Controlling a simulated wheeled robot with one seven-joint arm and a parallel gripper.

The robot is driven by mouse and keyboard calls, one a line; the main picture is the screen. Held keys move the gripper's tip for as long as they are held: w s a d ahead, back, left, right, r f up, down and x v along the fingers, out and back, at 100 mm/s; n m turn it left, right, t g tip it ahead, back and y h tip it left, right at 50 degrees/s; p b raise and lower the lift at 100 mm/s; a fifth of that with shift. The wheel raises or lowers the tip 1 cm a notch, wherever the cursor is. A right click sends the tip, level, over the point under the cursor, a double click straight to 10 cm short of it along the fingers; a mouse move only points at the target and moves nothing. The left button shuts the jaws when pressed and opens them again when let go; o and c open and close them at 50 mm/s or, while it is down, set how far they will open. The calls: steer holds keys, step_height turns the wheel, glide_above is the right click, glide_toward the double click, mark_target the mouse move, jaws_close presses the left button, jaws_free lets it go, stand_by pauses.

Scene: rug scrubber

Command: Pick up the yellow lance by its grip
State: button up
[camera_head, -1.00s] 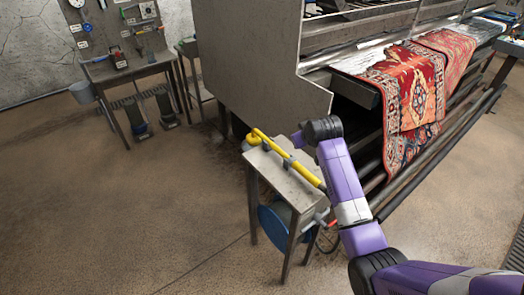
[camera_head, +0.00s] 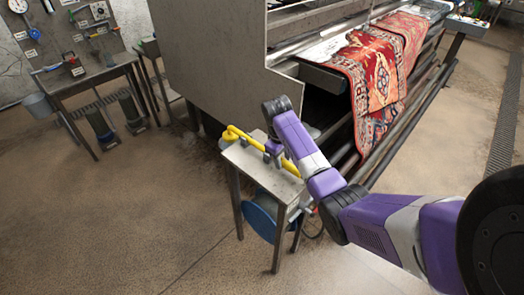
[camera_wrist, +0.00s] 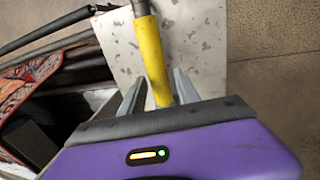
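The yellow lance (camera_head: 246,139) lies along the top of a small grey metal stand (camera_head: 240,158), with its far end curving at the stand's back left corner. My gripper (camera_head: 275,158) is at the lance, over the stand, and my arm hides part of the lance. In the wrist view the yellow tube (camera_wrist: 153,60) runs down between the two grey fingers of my gripper (camera_wrist: 157,88). The fingers are apart, with gaps visible on both sides of the tube. The tube's lower end is hidden behind the gripper body.
A large grey machine (camera_head: 210,60) stands just behind the stand, with a red patterned rug (camera_head: 375,75) draped over its rails. A blue round object (camera_head: 258,220) is under the stand. A workbench (camera_head: 85,78) stands at the back left. The floor at front left is clear.

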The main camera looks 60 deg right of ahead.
mark_target(283, 160)
steer(key=shift+s+d+f, duration=0.1)
steer(key=shift+d+f, duration=0.1)
steer(key=shift+f, duration=0.65)
steer(key=shift+d+f, duration=0.2)
steer(key=shift+f, duration=0.6)
jaws_close()
steer(key=shift+r, duration=0.15)
